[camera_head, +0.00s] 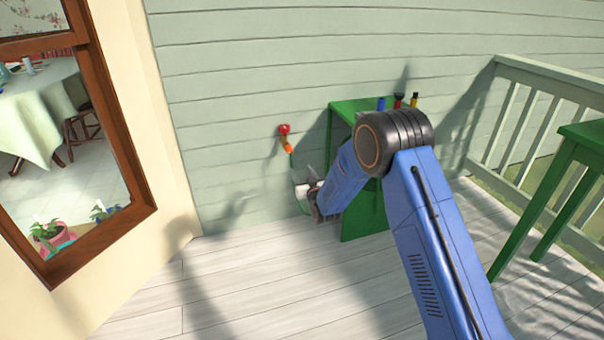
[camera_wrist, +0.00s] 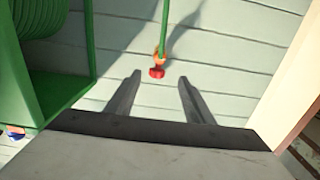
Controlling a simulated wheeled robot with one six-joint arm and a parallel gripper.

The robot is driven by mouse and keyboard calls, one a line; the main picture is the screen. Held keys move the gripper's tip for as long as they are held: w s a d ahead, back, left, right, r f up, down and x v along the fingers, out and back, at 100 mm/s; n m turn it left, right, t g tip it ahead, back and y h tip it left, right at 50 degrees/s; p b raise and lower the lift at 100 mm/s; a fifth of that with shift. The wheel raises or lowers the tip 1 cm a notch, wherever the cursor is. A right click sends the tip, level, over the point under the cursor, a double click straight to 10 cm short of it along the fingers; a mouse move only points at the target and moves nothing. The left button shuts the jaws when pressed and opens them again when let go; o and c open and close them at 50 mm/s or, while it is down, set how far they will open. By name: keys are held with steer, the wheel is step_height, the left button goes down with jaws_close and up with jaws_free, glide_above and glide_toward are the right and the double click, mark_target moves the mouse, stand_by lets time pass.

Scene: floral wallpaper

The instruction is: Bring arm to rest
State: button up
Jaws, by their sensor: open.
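My blue arm reaches forward from the lower right of the head view, bends at its dark elbow joint and slopes down to the left. My gripper (camera_head: 304,192) is low near the siding wall, in front of the left side of a green cabinet. In the wrist view the two fingers of my gripper (camera_wrist: 160,76) are spread apart with nothing held between them. Beyond the fingertips is a red tap (camera_wrist: 156,72) with an orange connector and a green hose. The tap (camera_head: 284,130) shows above my gripper in the head view. Part of my gripper is hidden by my forearm.
The green cabinet (camera_head: 342,108) stands against the wall, partly behind my arm, with several small items on top. A green table (camera_head: 588,134) and a railing (camera_head: 530,75) are at right. A brown-framed window (camera_head: 130,165) is at left. The deck (camera_head: 220,290) is clear at lower left.

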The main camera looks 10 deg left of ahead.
steer(key=s+d+r+m+g+h, duration=0.15)
steer(key=s+d+r, duration=0.35)
steer(key=d+r, duration=0.6)
steer(key=s+d+r+m+g+h, duration=0.1)
steer(key=s+d+r+g+h, duration=0.3)
steer(key=d+r, duration=0.7)
steer(key=s+d+r+m+g+h, duration=0.1)
steer(key=s+d+r, duration=0.1)
steer(key=s+d, duration=1.1)
steer(key=s+d+r+m+g+h, duration=0.1)
steer(key=s+d+r, duration=0.1)
steer(key=s+d, duration=1.1)
steer(key=s+d+f+g, duration=0.1)
steer(key=s+f, duration=0.1)
steer(key=s, duration=1.1)
steer(key=s+f+m+g+h, duration=0.1)
steer(key=s+f+g, duration=0.1)
steer(key=s, duration=1.2)
steer(key=shift+d+f, duration=0.35)
steer(key=shift+f, duration=0.05)
